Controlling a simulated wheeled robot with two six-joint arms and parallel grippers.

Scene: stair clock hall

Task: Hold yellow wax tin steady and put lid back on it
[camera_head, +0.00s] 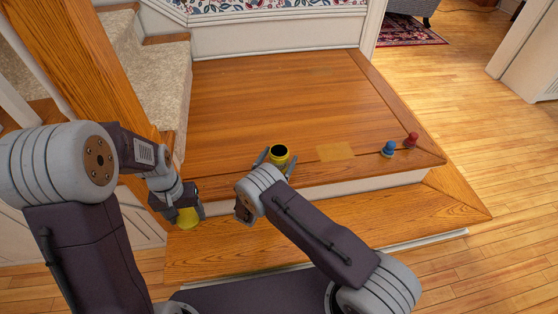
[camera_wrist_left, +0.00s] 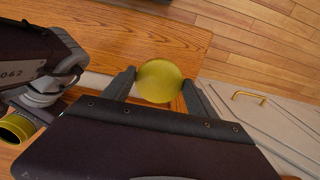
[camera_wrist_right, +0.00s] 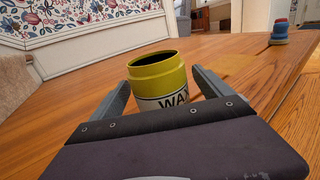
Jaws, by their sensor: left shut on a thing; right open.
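The yellow wax tin (camera_head: 279,152) stands upright and uncovered on the wooden landing, its dark opening facing up. My right gripper (camera_head: 278,164) is open, with its fingers on either side of the tin. In the right wrist view the tin (camera_wrist_right: 158,82) shows a "WAX" label between the spread fingers (camera_wrist_right: 160,80). My left gripper (camera_head: 187,211) is shut on the round yellow lid (camera_head: 188,219), left of and nearer than the tin, over the lower step. The left wrist view shows the lid (camera_wrist_left: 158,82) between the fingertips. Part of the tin (camera_wrist_left: 14,129) shows at that view's left edge.
A blue stamp-like object (camera_head: 388,149) and a red one (camera_head: 411,140) stand at the landing's right corner. A pale yellowish patch (camera_head: 335,151) lies right of the tin. A wooden post (camera_head: 100,70) and carpeted stairs (camera_head: 150,75) border the left. The landing behind the tin is clear.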

